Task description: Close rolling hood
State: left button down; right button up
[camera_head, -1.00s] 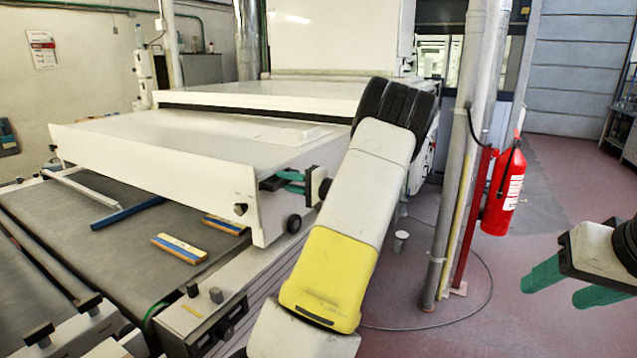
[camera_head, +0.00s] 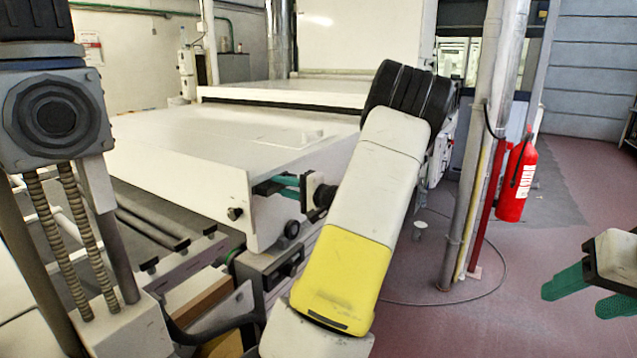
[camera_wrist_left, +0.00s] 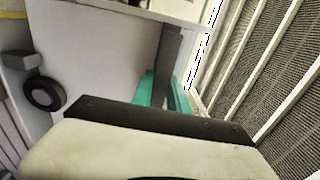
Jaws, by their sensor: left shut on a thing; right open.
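The rolling hood (camera_head: 205,180) is a wide white cover over the conveyor, its end panel facing left and front. My left gripper (camera_head: 288,185) is at the hood's near right side, shut on a dark grey handle bar. The left wrist view shows the green fingers (camera_wrist_left: 165,92) around this handle (camera_wrist_left: 170,55) beside the hood's white panel (camera_wrist_left: 95,45). A dark roller wheel (camera_wrist_left: 44,93) is on that panel. My right gripper (camera_head: 580,290) is open and empty over the floor at the right edge.
A machine part with a dark round cap (camera_head: 58,108) stands close at the left. Conveyor rails (camera_head: 150,225) run ahead of the hood. A grey post (camera_head: 480,150) and a red fire extinguisher (camera_head: 516,180) stand right of my left arm. Reddish floor (camera_head: 560,240) is clear further right.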

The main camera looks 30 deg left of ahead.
pick_arm(q)
jog(key=shift+s+f, duration=0.1)
jog(key=shift+s, duration=0.7)
jog(key=shift+a, duration=0.1)
jog(key=c, duration=1.3)
grip_release()
jog(key=shift+s, duration=0.1)
jog(key=shift+d, duration=0.3)
jog(key=d, duration=0.7)
jog(key=shift+s+d, duration=0.1)
jog(key=shift+s, duration=0.15)
